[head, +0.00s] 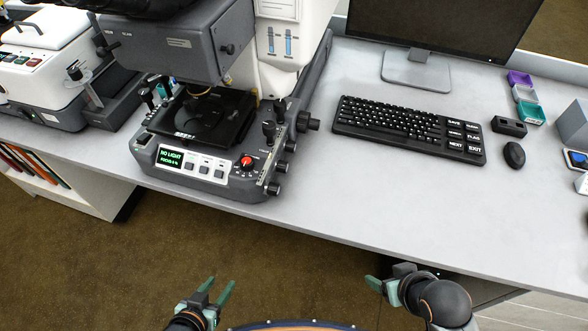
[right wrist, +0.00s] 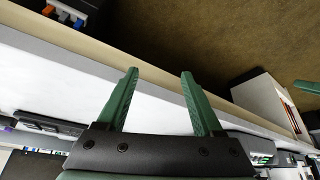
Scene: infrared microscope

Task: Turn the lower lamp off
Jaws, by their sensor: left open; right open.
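The infrared microscope (head: 200,130) stands on the bench at the left-centre of the head view. Its front panel has a green-lit display (head: 170,160) reading "NO LIGHT" and a second line too small to read surely. Beside it are several buttons (head: 204,167) and a red-topped knob (head: 246,162). I cannot tell which control belongs to the lower lamp. My left gripper (head: 217,288) is open and empty, below the bench's front edge and well short of the panel. My right gripper (head: 375,284) is open and empty, at lower right; its spread fingers show in the right wrist view (right wrist: 160,85).
A keyboard (head: 408,128), a mouse (head: 514,155) and a monitor (head: 435,25) are on the bench to the right. A white instrument (head: 45,60) stands at the left. The bench top (head: 330,205) between microscope and keyboard is clear.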

